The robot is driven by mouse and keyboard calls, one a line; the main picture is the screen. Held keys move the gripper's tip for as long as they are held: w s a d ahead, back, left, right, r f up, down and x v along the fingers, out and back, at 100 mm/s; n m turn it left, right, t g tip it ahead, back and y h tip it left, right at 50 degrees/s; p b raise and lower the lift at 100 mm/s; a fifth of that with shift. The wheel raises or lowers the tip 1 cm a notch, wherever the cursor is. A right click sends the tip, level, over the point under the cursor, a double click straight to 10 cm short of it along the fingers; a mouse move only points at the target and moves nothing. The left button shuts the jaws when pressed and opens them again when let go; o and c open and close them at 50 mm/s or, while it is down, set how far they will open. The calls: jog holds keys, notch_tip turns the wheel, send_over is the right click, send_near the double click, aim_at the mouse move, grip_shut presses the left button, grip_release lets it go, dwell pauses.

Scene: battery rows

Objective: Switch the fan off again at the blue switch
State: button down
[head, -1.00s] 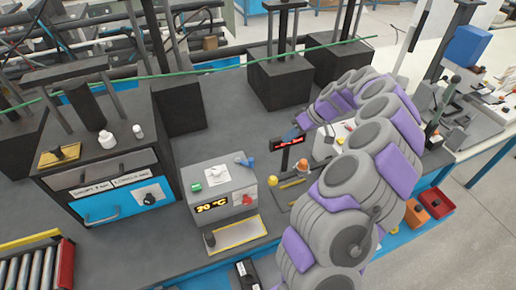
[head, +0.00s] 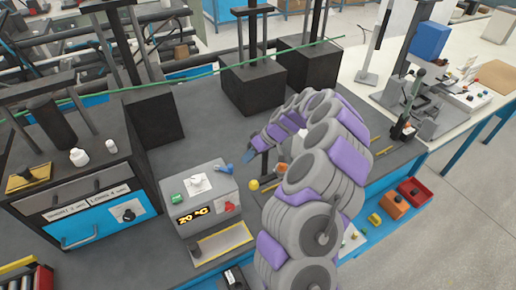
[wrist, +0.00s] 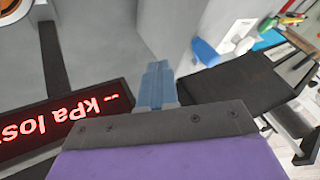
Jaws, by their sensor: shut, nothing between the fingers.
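The blue switch (head: 223,169) sits at the right edge of the top of a grey control box (head: 212,212) in the head view. In the wrist view it is the blue piece (wrist: 207,52) right of and beyond my fingertips. My gripper (head: 249,156) is to the right of the blue switch, apart from it. In the wrist view my blue fingers (wrist: 156,82) are shut together with nothing between them. I cannot make out a fan for certain.
The box has a 20 °C display (head: 193,215), a green switch (head: 177,198) and a red knob (head: 230,206). A red-lettered kPa display (wrist: 60,120) is at the wrist view's left. A yellow ball (head: 254,185) lies beside the box. Black posts stand behind.

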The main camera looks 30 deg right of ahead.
jog(key=shift+s+a+r, duration=0.1)
jog(key=shift+s+a, duration=0.15)
jog(key=shift+a, duration=0.7)
jog(key=shift+s+a+r, duration=0.1)
jog(key=shift+s+a, duration=0.1)
jog(key=shift+a, duration=0.75)
